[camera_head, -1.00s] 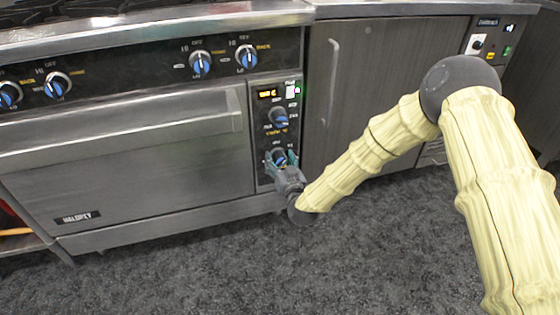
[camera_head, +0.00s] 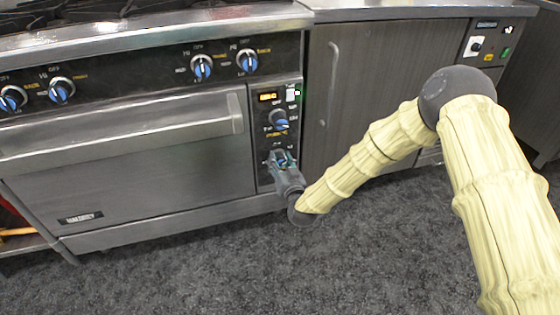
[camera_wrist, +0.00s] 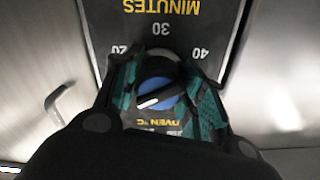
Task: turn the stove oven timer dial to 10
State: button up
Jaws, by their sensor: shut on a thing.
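The timer dial (camera_wrist: 158,92) is a black knob with a blue face and a white pointer line, low on the oven's control panel. In the wrist view my gripper (camera_wrist: 160,100) has its teal-padded fingers on either side of the dial and is shut on it. The pointer line slants to the lower left there. The marks 20, 30 and 40 and the word MINUTES show around and above the dial; no 10 is readable. In the head view my gripper (camera_head: 283,163) covers most of the dial.
Another blue knob (camera_head: 279,119) and a lit orange display (camera_head: 268,97) sit above on the same panel. The oven door (camera_head: 130,150) with its bar handle is to the left. A dark cabinet door (camera_head: 375,95) is to the right. The carpet in front is clear.

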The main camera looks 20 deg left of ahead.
jog(key=o, duration=1)
jog(key=v, duration=1.2)
